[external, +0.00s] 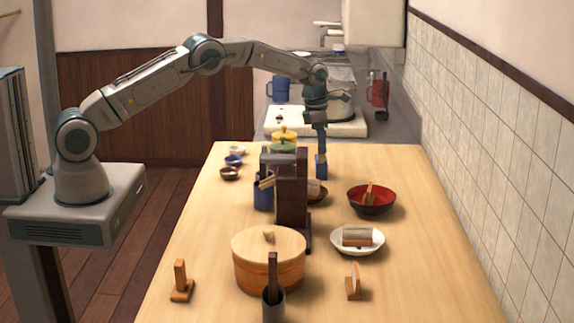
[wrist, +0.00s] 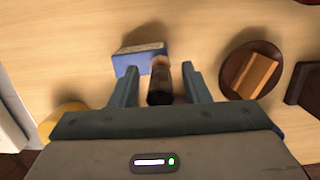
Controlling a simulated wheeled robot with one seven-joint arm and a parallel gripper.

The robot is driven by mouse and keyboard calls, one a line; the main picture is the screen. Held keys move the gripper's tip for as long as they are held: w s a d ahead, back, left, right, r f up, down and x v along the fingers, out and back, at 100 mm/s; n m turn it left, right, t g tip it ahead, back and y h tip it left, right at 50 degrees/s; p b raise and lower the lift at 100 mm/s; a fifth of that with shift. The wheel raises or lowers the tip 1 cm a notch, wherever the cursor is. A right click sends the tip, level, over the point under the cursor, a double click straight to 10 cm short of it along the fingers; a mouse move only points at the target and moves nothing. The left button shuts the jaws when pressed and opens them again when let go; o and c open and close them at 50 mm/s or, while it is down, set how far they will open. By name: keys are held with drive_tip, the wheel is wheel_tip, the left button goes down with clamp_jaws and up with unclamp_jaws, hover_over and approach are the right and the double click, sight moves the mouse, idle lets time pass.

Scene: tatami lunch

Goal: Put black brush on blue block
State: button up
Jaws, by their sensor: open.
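The blue block (external: 321,167) stands on the table below my gripper (external: 321,152), towards the far end. In the wrist view the blue block (wrist: 139,58) lies just beyond the fingertips, a little left of centre. The black brush (wrist: 160,86), dark with a tan end, is between the two fingers of my gripper (wrist: 159,70). The fingers are open, with a gap on each side of the brush. The brush's tan end overlaps the block's right end in the picture; I cannot tell whether it rests on it. I cannot make out the brush in the external view.
A round brown dish (wrist: 231,68) with a wooden piece lies right of the fingers in the wrist view. A dark wooden stand (external: 291,205), red bowl (external: 372,205), white plate (external: 340,247) and lidded tub (external: 268,268) stand nearer the camera. Small bowls (external: 233,161) stand left.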

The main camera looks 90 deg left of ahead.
wheel_tip(320, 180, up, 11)
drive_tip(key=s+b, duration=0.2)
drive_tip(key=s+d+r+m, duration=0.4)
drive_tip(key=d+r+m, duration=0.15)
drive_tip(key=d, duration=0.25)
drive_tip(key=s+d+r+m+t, duration=0.1)
drive_tip(key=s+d+r+m, duration=0.3)
drive_tip(key=d+m, duration=0.25)
drive_tip(key=s+d+r+m, duration=0.4)
drive_tip(key=d+m, duration=0.1)
drive_tip(key=d, duration=0.4)
drive_tip(key=s+d+f+m, duration=0.2)
drive_tip(key=s+d+m, duration=0.2)
drive_tip(key=s+m, duration=0.2)
drive_tip(key=s+d+f+m, duration=0.2)
drive_tip(key=s+d+m, duration=0.3)
drive_tip(key=s, duration=0.5)
drive_tip(key=s+d+f+m+t, duration=0.1)
drive_tip(key=s+d+m, duration=0.3)
drive_tip(key=s+m, duration=0.4)
drive_tip(key=shift+d+f, duration=0.3)
drive_tip(key=shift+f, duration=0.15)
drive_tip(key=shift+s, duration=0.1)
